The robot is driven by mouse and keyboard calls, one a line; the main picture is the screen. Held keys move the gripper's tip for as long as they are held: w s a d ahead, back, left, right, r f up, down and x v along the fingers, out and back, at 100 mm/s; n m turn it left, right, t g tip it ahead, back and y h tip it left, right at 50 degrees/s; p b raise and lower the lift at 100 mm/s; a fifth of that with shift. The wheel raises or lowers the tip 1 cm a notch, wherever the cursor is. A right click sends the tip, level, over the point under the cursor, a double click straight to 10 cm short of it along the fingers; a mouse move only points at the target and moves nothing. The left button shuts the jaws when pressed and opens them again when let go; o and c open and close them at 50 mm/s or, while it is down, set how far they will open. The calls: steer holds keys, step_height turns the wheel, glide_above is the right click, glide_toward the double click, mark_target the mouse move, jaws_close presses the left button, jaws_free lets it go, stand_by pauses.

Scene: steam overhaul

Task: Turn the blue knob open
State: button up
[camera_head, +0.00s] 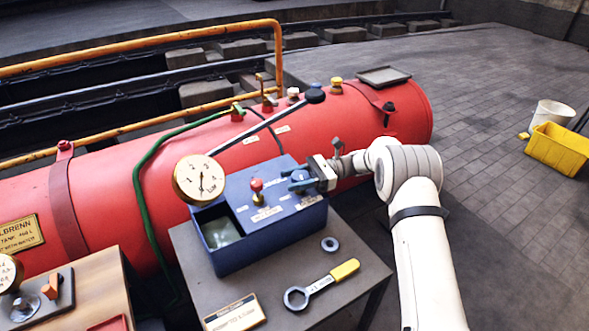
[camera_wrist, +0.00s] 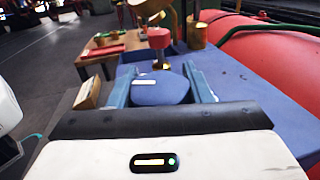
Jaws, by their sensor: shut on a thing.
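The blue knob (camera_head: 298,177) sits on top of a blue box (camera_head: 240,247), near its right end. My gripper (camera_head: 305,178) reaches in from the right and is shut on the knob. In the wrist view the rounded blue knob (camera_wrist: 160,91) lies between the two blue-grey fingers of my gripper (camera_wrist: 160,88), which touch its sides. A small pale label shows beside the knob. The marks that would tell the knob's turn are too small to read.
A red knob (camera_head: 257,187) stands on the same box, left of the blue one. A round gauge (camera_head: 200,180) rises at the box's left corner. The red tank (camera_head: 360,120) lies close behind. A yellow-handled wrench (camera_head: 322,285) and a ring (camera_head: 330,244) lie on the table in front.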

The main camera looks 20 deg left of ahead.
mark_target(295, 177)
steer(key=shift+s+r+n+g+h+p, duration=0.1)
steer(key=shift+n+g+h+p, duration=0.45)
steer(key=shift+p, duration=0.55)
steer(key=shift+s+r+n+g+h+p, duration=0.1)
steer(key=shift+n+g+h+p, duration=0.45)
steer(key=shift+p, duration=0.5)
steer(key=shift+d+p, duration=0.1)
steer(key=shift+p, duration=0.2)
steer(key=shift+f+n+g+h+p, duration=0.3)
steer(key=shift+g+h+p, duration=0.15)
steer(key=shift+g+h, duration=0.05)
steer(key=o, duration=1)
steer(key=shift+r, duration=0.1)
steer(key=shift+r, duration=0.1)
step_height(295, 177, up, 10)
steer(key=p, duration=0.9)
steer(key=shift+p, duration=0.4)
